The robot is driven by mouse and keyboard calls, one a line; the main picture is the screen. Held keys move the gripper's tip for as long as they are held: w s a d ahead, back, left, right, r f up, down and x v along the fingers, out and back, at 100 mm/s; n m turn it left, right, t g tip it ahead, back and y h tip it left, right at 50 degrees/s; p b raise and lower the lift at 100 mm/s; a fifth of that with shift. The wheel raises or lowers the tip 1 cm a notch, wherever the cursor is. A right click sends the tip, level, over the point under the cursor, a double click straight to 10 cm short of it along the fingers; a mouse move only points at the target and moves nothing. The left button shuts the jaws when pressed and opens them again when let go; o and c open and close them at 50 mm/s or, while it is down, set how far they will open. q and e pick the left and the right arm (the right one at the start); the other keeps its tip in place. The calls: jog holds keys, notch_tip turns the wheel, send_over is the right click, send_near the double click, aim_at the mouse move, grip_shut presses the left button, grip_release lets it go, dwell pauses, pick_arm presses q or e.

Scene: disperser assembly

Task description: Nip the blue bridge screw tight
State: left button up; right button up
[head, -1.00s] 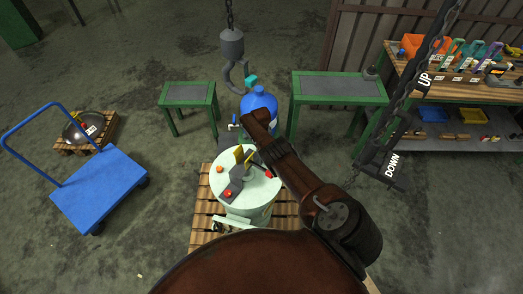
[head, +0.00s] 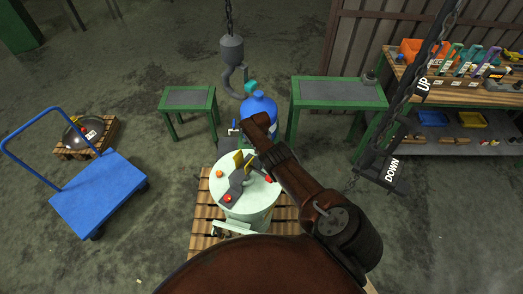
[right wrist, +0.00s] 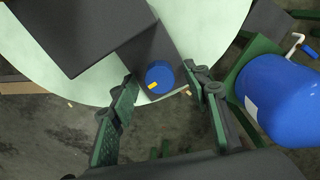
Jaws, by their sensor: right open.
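The blue bridge screw (right wrist: 159,77) is a short round blue head with a small yellow mark, seen in the right wrist view on a dark grey plate (right wrist: 150,45). The plate is over the pale green lid (right wrist: 225,18) of the drum. My right gripper (right wrist: 163,82) is open, with one green and black finger on each side of the screw. I cannot tell whether either finger touches it. In the head view the drum (head: 252,207) stands below my right arm, which hides the screw. My left gripper is not in view.
A blue bottle (head: 260,108) stands just behind the drum, close to the right finger in the wrist view. A hook (head: 232,50) hangs from a chain. The drum stands on a pallet (head: 205,215). Green tables (head: 340,92) and a blue trolley (head: 98,193) stand around it.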

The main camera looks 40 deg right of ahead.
jog(key=shift+w+a+r, duration=0.2)
jog(key=shift+w+a, duration=0.05)
jog(key=shift+a, duration=0.1)
jog(key=shift+w+a+r, duration=0.1)
jog(key=shift+r, duration=0.15)
jog(key=shift+d+r, duration=0.2)
jog(key=shift+r, duration=0.25)
notch_tip(320, 180, up, 10)
jog(key=shift+s+d, duration=0.3)
jog(key=shift+s, duration=0.05)
